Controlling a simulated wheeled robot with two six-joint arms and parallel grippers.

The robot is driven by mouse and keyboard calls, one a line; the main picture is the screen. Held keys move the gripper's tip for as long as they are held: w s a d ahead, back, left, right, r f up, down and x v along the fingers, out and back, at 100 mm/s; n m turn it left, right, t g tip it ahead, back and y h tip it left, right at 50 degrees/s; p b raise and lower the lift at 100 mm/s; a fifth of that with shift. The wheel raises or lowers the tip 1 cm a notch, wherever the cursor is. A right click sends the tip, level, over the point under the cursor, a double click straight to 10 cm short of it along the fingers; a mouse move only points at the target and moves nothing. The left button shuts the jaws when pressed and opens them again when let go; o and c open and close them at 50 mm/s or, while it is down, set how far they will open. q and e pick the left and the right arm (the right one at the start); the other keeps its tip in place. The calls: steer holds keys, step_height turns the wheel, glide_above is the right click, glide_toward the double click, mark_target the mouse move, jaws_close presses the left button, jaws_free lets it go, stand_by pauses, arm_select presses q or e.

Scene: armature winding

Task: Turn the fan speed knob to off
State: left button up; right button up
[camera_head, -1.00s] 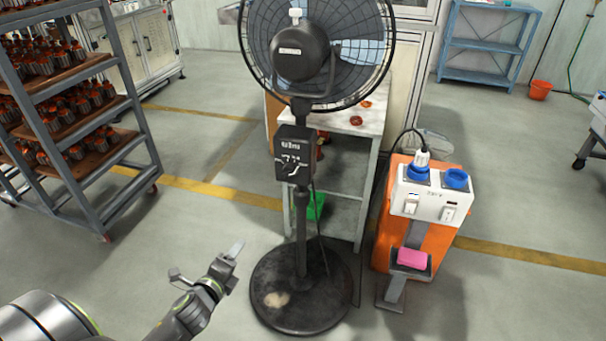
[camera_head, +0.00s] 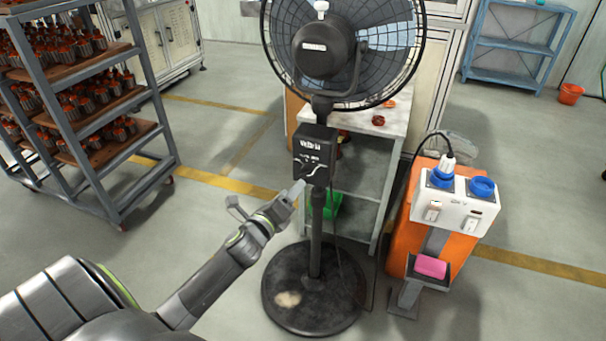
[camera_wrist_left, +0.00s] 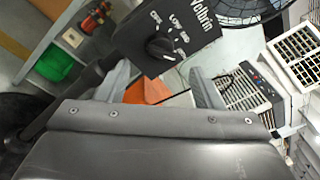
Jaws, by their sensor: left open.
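The black pedestal fan (camera_head: 325,45) stands upright in the middle of the head view. Its control box (camera_head: 317,143) is on the pole below the fan head. In the left wrist view the box shows a round black knob (camera_wrist_left: 158,47) with white markings around it, including OFF and LOW. The exact pointer setting is hard to read. My left gripper (camera_head: 266,192) is open and empty, just below and left of the box. In the wrist view its two fingers (camera_wrist_left: 161,82) are spread apart below the knob, and I see no contact with it. My right gripper is not in view.
A rack of orange-topped parts (camera_head: 75,95) stands at left. A table (camera_head: 375,122) is behind the fan. An orange stand with a white socket box (camera_head: 458,205) is at right. The fan's round base (camera_head: 315,315) rests on the floor.

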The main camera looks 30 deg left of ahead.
mark_target(304, 176)
arm_select(q)
steer(key=w, duration=0.7)
steer(key=shift+w+a, duration=0.35)
steer(key=shift+f, duration=0.1)
steer(key=c, duration=0.9)
